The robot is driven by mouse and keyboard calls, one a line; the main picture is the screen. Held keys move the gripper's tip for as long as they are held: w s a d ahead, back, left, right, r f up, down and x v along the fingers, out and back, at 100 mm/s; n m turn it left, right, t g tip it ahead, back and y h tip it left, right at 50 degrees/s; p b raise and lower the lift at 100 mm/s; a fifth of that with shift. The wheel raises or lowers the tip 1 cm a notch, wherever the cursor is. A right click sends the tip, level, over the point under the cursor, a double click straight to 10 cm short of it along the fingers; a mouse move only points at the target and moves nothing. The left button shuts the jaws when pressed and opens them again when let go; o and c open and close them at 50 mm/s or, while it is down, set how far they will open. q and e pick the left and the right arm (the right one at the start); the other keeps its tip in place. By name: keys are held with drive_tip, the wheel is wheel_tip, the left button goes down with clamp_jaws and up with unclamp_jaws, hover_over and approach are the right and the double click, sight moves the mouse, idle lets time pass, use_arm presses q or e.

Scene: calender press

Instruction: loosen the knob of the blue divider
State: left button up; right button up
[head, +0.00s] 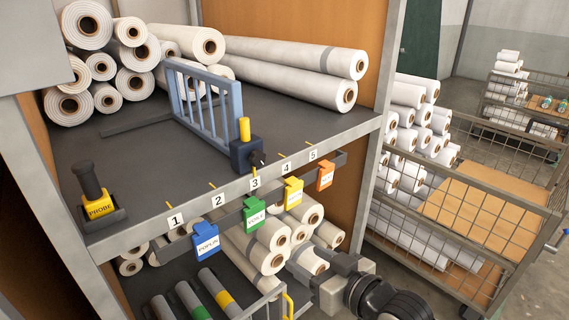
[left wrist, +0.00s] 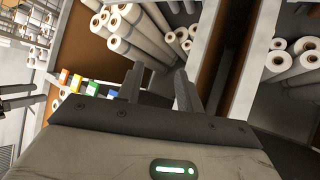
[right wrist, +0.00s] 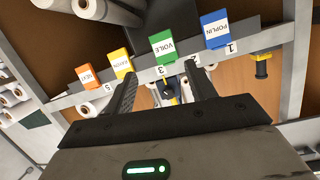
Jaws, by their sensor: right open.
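The blue divider (head: 203,105) is a barred frame standing on the upper shelf.
Blue (head: 207,241), green (head: 254,216), yellow (head: 292,194) and orange (head: 325,176) tags hang along the front rail. A probe (head: 92,185) stands at the shelf's left. White rolls (head: 300,65) lie behind the divider. A mesh cart (head: 470,220) stands right.

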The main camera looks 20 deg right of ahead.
sight(260, 159)
drive_tip(key=w+d+r+t+y, duration=0.25)
drive_tip(key=w+r, duration=0.25)
drive_tip(key=r, duration=0.7)
drive_tip(key=shift+h, duration=0.45)
drive_tip(key=x, duration=1.5)
drive_tip(key=shift+d+f, duration=0.1)
drive_tip(key=shift+f, duration=0.1)
drive_tip(key=c, duration=1)
